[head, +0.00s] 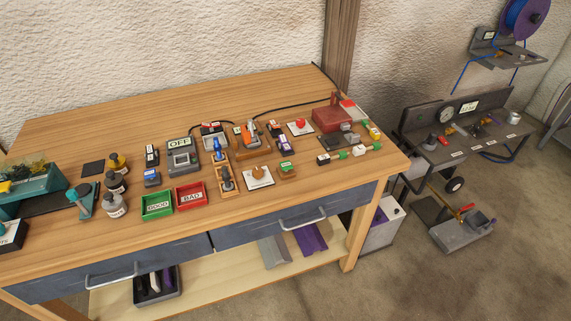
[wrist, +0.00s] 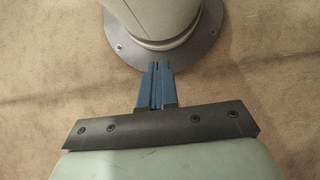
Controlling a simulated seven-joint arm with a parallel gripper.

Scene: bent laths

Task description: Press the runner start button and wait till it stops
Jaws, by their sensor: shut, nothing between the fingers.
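My gripper (wrist: 157,72) shows in the wrist view, with its two blue fingers shut together and nothing between them. It points over bare brown floor near a round grey base plate of my own body, away from the workbench. My gripper does not show in the head view. In the head view, a red round button (head: 300,123) sits on a white plate on the wooden workbench (head: 150,103). A grey box with a display reading OFF (head: 181,153) stands left of it. I cannot tell which item is the runner or its start button.
A green GOOD tray (head: 157,206) and a red BAD tray (head: 190,195) lie near the bench's front. A red machine (head: 332,118) stands at the right. Dark bottles and small devices crowd the bench. The back left of the top is clear. A dark side table (head: 465,150) stands right.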

